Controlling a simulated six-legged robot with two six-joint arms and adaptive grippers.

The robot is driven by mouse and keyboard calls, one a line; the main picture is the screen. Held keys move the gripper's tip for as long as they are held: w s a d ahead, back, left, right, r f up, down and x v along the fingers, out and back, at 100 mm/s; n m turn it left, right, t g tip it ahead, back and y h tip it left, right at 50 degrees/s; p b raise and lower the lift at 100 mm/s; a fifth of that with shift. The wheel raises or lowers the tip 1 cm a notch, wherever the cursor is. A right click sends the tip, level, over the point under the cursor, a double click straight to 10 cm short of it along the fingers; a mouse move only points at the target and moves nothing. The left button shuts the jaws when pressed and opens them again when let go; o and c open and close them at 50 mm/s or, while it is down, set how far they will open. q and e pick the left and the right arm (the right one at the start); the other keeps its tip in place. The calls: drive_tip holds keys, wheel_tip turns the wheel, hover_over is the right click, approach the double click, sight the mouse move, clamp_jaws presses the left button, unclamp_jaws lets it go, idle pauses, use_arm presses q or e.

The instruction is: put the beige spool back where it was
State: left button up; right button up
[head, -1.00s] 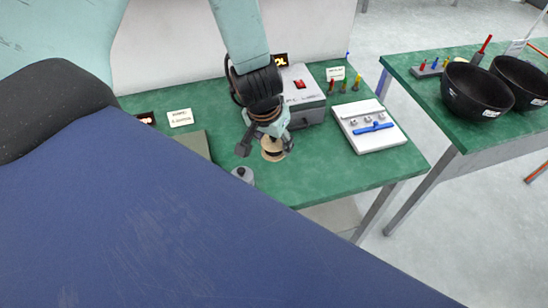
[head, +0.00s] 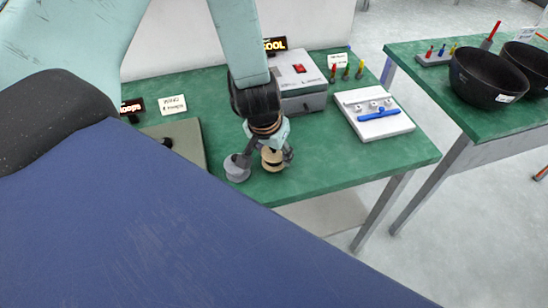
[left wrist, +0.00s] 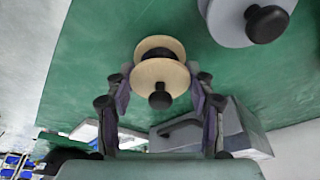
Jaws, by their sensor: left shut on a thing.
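The beige spool (head: 272,158) has two round flanges and a dark core. My left gripper (head: 268,152) is shut on it near the front edge of the green table. In the left wrist view, the spool (left wrist: 160,76) sits between the two fingers of my left gripper (left wrist: 160,84), with a dark knob showing on its near flange. I cannot tell whether it touches the table. My right gripper is not in view.
A grey round piece with a dark knob (head: 237,170) stands close left of the spool. A grey box with a red switch (head: 301,92) is behind, and a white tray (head: 385,131) with a blue part is to the right. Green table surface (head: 325,160) is clear between.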

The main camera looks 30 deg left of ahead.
use_arm(q)
drive_tip(key=shift+a+f, duration=0.1)
drive_tip(key=shift+f, duration=0.3)
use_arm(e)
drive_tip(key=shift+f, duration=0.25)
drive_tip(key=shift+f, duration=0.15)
use_arm(q)
drive_tip(key=o, duration=0.8)
drive_tip(key=shift+f, duration=0.1)
drive_tip(key=o, duration=0.4)
drive_tip(key=shift+o, duration=0.2)
